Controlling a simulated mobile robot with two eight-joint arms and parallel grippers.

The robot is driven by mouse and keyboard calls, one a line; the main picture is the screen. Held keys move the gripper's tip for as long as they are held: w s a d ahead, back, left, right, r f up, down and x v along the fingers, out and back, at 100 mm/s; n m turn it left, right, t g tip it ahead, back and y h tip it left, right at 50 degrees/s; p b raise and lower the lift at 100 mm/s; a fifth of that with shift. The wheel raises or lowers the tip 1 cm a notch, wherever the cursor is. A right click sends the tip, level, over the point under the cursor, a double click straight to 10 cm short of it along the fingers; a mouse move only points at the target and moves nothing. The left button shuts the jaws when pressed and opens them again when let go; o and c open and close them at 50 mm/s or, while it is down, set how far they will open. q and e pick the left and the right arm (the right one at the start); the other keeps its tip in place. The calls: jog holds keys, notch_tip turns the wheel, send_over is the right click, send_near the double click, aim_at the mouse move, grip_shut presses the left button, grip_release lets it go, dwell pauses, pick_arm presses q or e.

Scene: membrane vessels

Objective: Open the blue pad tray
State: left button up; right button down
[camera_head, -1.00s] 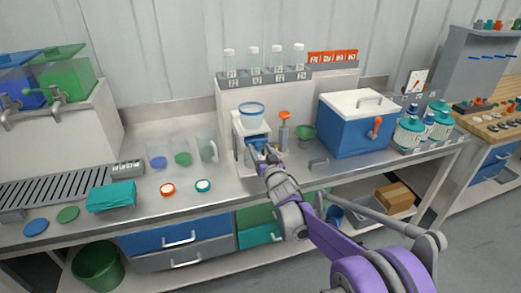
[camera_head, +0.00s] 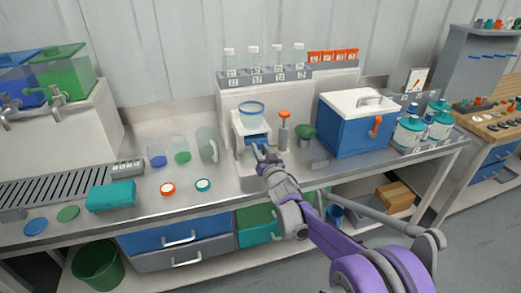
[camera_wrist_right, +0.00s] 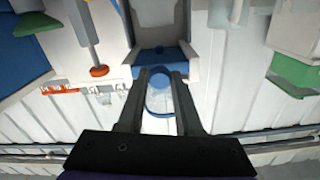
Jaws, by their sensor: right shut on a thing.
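The blue pad tray (camera_head: 257,139) is in the white dispenser stand (camera_head: 238,128) at the middle of the bench. Its blue surface shows at the front opening, behind my right fingertips. In the right wrist view the tray (camera_wrist_right: 160,57) appears inside the white housing, just beyond the fingers. My right gripper (camera_head: 262,152) is at the front of the stand. In the right wrist view the right gripper (camera_wrist_right: 162,76) is shut on the tray's blue round knob (camera_wrist_right: 160,82) between its two dark fingers. My left gripper is not in view.
A clear blue-rimmed bowl (camera_head: 251,109) sits on top of the stand. An orange-topped pump (camera_head: 284,128) and a green funnel (camera_head: 305,132) stand close to its right. A blue cooler (camera_head: 345,130) is further right. A clear jug (camera_head: 207,145) stands to the left.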

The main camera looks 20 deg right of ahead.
dwell(0.9)
jog(key=s+b, duration=0.1)
jog(key=s, duration=0.7)
jog(key=shift+s+d+b, duration=0.15)
jog(key=shift+s+b, duration=0.1)
jog(key=shift+b, duration=0.15)
jog(key=c, duration=0.6)
grip_release()
jog(key=s, duration=1)
jog(key=shift+s+d, duration=0.15)
jog(key=shift+s, duration=0.25)
